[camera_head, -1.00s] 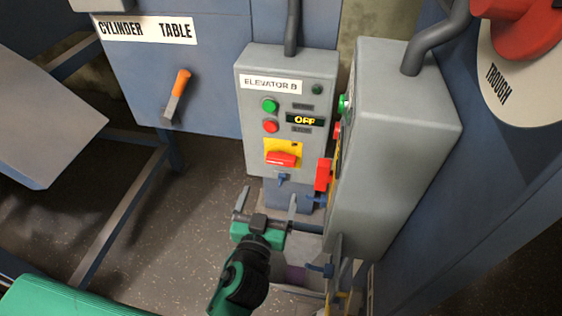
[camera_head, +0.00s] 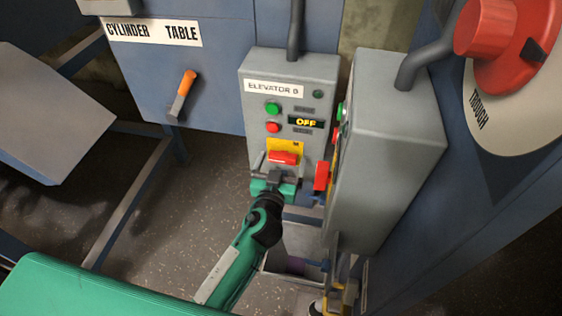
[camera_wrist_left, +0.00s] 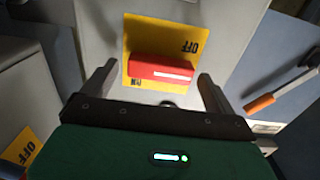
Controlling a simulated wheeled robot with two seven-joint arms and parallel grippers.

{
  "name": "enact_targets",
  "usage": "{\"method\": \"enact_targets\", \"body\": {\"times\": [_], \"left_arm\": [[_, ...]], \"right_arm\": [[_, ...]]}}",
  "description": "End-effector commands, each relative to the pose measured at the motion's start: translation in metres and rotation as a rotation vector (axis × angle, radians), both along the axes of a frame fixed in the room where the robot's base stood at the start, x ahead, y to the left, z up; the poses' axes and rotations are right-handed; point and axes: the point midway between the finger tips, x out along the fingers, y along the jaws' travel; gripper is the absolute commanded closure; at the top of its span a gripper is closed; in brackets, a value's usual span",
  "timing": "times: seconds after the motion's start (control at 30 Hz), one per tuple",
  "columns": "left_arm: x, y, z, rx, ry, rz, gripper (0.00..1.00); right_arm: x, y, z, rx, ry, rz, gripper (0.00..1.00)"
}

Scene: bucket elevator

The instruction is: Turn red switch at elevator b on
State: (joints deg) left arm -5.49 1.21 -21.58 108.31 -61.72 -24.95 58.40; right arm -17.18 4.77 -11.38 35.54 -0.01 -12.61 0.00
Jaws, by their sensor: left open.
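The grey elevator B control box (camera_head: 290,110) stands in the middle of the head view, its display reading OFF. Its red switch (camera_head: 283,157) lies crosswise on a yellow plate (camera_head: 291,145). In the left wrist view the red switch (camera_wrist_left: 161,70) is horizontal, with the yellow plate (camera_wrist_left: 140,38) behind it marked OFF. My left gripper (camera_head: 275,178) is open just below the switch. In the wrist view its fingers (camera_wrist_left: 158,88) stand on either side of the switch with gaps. Contact with the switch cannot be made out. My right gripper is not in view.
A second grey box (camera_head: 385,150) with its own red switch (camera_head: 321,176) stands close on the right. The cylinder table panel (camera_head: 200,70) with an orange-handled lever (camera_head: 182,92) is at the left. A red knob (camera_head: 490,30) is at upper right. Floor is open at left.

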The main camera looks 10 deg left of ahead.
Motion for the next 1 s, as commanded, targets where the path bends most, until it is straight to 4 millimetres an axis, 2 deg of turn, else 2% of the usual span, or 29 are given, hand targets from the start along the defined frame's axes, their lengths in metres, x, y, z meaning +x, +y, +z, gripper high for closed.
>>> {"method": "enact_targets", "body": {"times": [0.1, 0.3, 0.33, 0.67, 1.0], "left_arm": [[-0.0002, 0.0, -0.0001, 0.0, 0.0, 0.0, 0.11], [-0.0003, 0.0, 0.0, 0.0, 0.0, 0.0, 0.5], [-0.0004, 0.0, 0.0, 0.0, 0.0, 0.0, 0.54], [-0.0004, -0.0004, -0.0003, 0.043, -0.001, 0.0, 0.54], [-0.0004, -0.0018, -0.0005, 0.27, -0.001, -0.001, 0.54]], "right_arm": [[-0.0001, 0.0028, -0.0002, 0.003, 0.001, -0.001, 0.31], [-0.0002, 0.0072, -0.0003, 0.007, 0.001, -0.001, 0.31], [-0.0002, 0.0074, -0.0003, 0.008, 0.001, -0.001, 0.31], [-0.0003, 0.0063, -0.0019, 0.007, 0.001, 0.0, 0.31], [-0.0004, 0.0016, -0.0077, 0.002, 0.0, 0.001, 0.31]]}}
